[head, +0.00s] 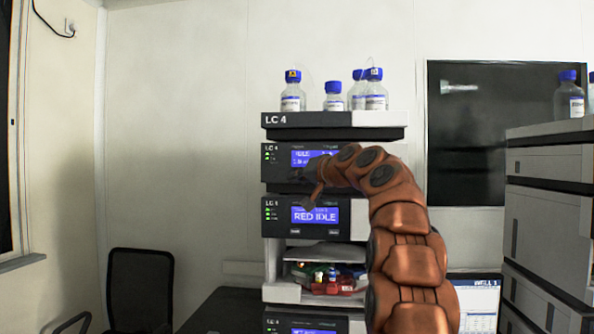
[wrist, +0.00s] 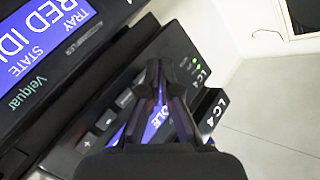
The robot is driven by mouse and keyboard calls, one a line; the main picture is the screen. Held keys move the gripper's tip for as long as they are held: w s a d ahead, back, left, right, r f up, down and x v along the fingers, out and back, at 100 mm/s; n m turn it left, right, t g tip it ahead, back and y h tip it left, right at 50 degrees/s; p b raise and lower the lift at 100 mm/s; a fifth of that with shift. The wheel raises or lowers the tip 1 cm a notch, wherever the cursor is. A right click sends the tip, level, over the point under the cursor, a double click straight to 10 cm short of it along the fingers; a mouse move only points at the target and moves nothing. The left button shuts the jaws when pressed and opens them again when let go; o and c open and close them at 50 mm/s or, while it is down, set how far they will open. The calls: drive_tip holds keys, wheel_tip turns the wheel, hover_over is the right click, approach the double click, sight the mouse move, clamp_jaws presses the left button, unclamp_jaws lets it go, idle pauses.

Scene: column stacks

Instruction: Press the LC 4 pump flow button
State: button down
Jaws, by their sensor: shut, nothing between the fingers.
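The upper LC 4 module (head: 283,175) in the stack carries a blue screen reading IDLE (head: 302,157), partly hidden by my arm. In the wrist view its dark panel (wrist: 75,157) appears tilted, with the blue screen (wrist: 131,130) and a row of small grey buttons (wrist: 105,119) beside it, one with a plus mark. I cannot read which button is flow. My gripper (head: 312,186) is in front of this module; in the wrist view my gripper (wrist: 159,68) is shut and empty, its fingers covering part of the screen and panel. Contact with the panel cannot be told.
Below is a module reading RED IDLE (head: 315,215), also close at upper left in the wrist view (wrist: 50,30). An open bay (head: 325,280) holds vials. Blue-capped bottles (head: 333,97) stand on top. Another stack (head: 550,200) is at right, a chair (head: 140,285) at left.

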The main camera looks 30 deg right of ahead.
drive_tip(key=shift+w+d, duration=0.45)
drive_tip(key=shift+w, duration=0.05)
drive_tip(key=shift+r+p, duration=0.1)
drive_tip(key=shift+p, duration=0.2)
idle(0.9)
drive_tip(key=shift+w+d, duration=0.3)
drive_tip(key=shift+w, duration=0.05)
drive_tip(key=shift+w+d+p, duration=0.25)
drive_tip(key=shift+w+p, duration=0.05)
drive_tip(key=shift+p, duration=0.25)
idle(0.7)
drive_tip(key=shift+s, duration=0.1)
drive_tip(key=shift+s+a+b, duration=0.5)
drive_tip(key=shift+s+b, duration=0.05)
drive_tip(key=shift+b, duration=0.1)
drive_tip(key=shift+a, duration=0.1)
